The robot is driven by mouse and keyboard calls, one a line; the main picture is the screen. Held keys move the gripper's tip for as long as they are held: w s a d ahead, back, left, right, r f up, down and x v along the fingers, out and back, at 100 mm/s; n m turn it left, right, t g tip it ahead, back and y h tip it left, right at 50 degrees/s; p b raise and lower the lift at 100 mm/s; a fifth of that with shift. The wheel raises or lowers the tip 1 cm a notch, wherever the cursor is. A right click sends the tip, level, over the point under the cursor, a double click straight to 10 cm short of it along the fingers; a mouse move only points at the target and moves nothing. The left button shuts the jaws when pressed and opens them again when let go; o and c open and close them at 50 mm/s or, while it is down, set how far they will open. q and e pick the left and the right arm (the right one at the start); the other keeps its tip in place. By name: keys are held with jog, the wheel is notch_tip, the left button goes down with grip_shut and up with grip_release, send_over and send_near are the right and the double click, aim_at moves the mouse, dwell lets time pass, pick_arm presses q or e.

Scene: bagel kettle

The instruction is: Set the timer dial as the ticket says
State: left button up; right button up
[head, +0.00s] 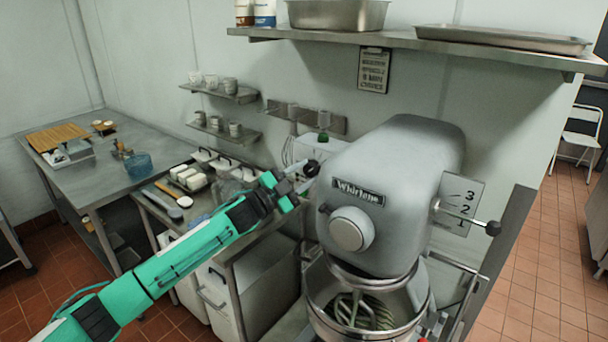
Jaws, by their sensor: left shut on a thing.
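A large grey stand mixer (395,165) labelled "Whirlone" stands right of centre. My left gripper (303,180) reaches in from the left to the mixer's left side. It is shut on a small dark knob (311,168) there, which looks like the timer dial. The fingers partly cover it, and its markings and setting cannot be read. A notice (374,70) hangs on the wall under the shelf; its text is too small to read, and I cannot tell whether it is the ticket. My right gripper is not in view.
The mixer has a speed lever (492,228) beside a 3-2-1 plate (457,204) and a steel bowl (327,300) below. A shelf (470,47) with trays hangs above. The tiled floor at right is mostly free.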

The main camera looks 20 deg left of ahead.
pick_arm(q)
jog(key=m+g+p, duration=0.1)
jog(key=m+p, duration=0.1)
jog(key=m, duration=0.1)
jog(key=m+g+p, duration=0.1)
jog(key=m+p, duration=0.2)
jog(key=m, duration=0.1)
jog(key=m+g+p, duration=0.1)
jog(key=m+p, duration=0.1)
jog(key=m, duration=0.1)
jog(key=shift+r+g+y, duration=0.25)
jog(key=shift+g+y, duration=0.15)
jog(key=shift+f+m+p, duration=0.1)
jog(key=shift+m+p, duration=0.2)
jog(key=o, duration=1)
